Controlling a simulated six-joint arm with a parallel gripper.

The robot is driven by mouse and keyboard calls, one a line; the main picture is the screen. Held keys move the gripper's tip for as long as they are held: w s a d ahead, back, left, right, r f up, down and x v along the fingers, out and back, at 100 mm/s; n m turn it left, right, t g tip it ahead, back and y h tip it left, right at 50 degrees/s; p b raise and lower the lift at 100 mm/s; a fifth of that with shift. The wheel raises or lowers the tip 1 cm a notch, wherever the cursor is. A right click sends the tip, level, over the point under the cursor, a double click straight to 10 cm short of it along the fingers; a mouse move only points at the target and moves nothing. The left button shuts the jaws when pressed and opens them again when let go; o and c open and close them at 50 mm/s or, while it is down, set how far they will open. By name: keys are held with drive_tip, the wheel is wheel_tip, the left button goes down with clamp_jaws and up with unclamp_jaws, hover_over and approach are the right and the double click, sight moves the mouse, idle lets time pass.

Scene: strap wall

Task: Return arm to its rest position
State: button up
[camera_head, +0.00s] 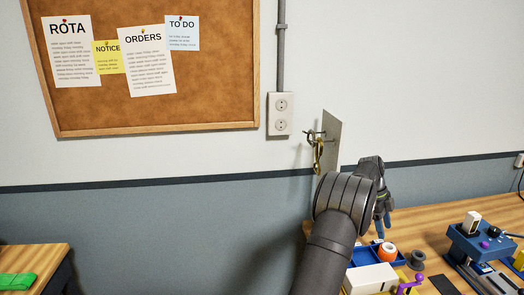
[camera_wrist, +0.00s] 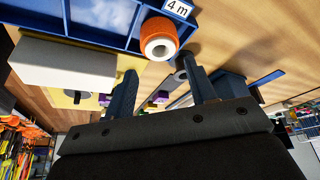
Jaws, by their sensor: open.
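My gripper (camera_head: 383,222) is over the wooden bench at the right in the head view, partly hidden by my arm. In the wrist view my gripper (camera_wrist: 160,68) shows two dark blue fingers spread apart with nothing held between them. A pale plate (camera_head: 329,140) is on the wall, left of and above my gripper. A hook with a yellowish strap or clip (camera_head: 318,150) hangs at the plate; its detail is too small to tell.
A blue tray (camera_wrist: 100,28) holds an orange spool (camera_wrist: 158,40). A white block (camera_wrist: 62,62) lies beside it. A blue device (camera_head: 478,243) stands on the bench (camera_head: 437,215) at the right. A socket (camera_head: 280,113) and corkboard (camera_head: 220,75) are on the wall.

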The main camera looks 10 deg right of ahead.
sight(388, 248)
drive_tip(key=x, duration=0.8)
drive_tip(key=shift+s+d+f, duration=0.1)
drive_tip(key=shift+s+f, duration=0.1)
drive_tip(key=shift+f, duration=0.1)
drive_tip(key=shift+r, duration=1.85)
